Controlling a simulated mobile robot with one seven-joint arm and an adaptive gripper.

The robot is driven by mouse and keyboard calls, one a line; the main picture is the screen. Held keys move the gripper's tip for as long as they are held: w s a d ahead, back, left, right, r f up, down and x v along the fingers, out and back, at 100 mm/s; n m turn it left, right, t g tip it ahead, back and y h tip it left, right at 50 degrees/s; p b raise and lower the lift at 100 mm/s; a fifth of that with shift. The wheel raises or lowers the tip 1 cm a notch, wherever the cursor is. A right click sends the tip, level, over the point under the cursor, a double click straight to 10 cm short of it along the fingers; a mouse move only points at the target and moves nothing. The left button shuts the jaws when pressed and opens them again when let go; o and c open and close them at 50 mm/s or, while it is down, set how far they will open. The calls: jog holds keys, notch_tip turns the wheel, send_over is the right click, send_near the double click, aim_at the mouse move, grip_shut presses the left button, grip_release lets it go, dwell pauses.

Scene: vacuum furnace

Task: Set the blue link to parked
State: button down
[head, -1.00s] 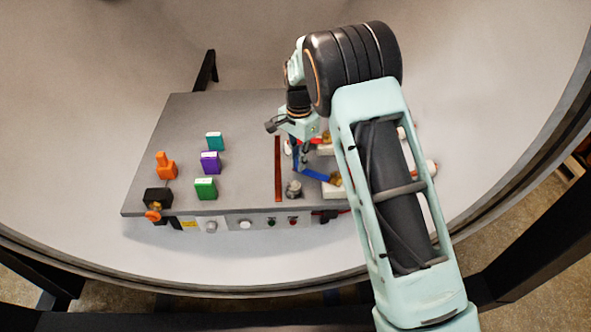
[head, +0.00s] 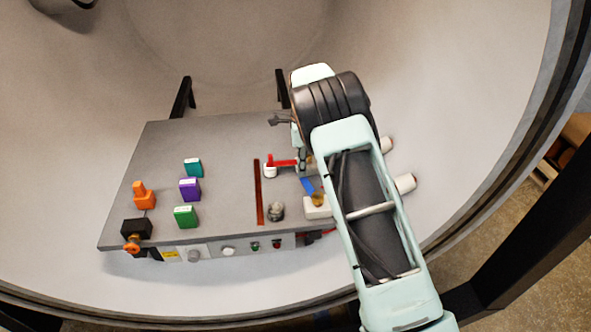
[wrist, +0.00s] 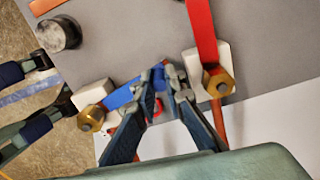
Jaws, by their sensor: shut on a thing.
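The blue link (head: 307,186) is a flat bar on the right part of the grey panel. One end is at a brass bolt (head: 317,200) on a white block (head: 318,212). In the wrist view the blue link (wrist: 122,97) runs from the left brass bolt (wrist: 91,118) up and right to my gripper (wrist: 163,80). The gripper's fingertips are shut on its free end, hiding that end. In the head view my gripper (head: 303,171) is partly hidden by my arm.
A red link (head: 283,163) lies just behind; in the wrist view the red link (wrist: 201,30) meets another brass bolt (wrist: 217,82). A grey knob (head: 276,210) and brown strip (head: 258,192) are left of the blue link. Green (head: 185,217), purple and teal blocks stand farther left.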

jog(key=shift+w+d+r+m, duration=0.1)
jog(key=shift+w+d+m, duration=0.1)
jog(key=shift+d+m, duration=0.2)
jog(key=c, duration=2)
grip_release()
jog(key=shift+d, duration=0.1)
notch_tip(320, 180, up, 12)
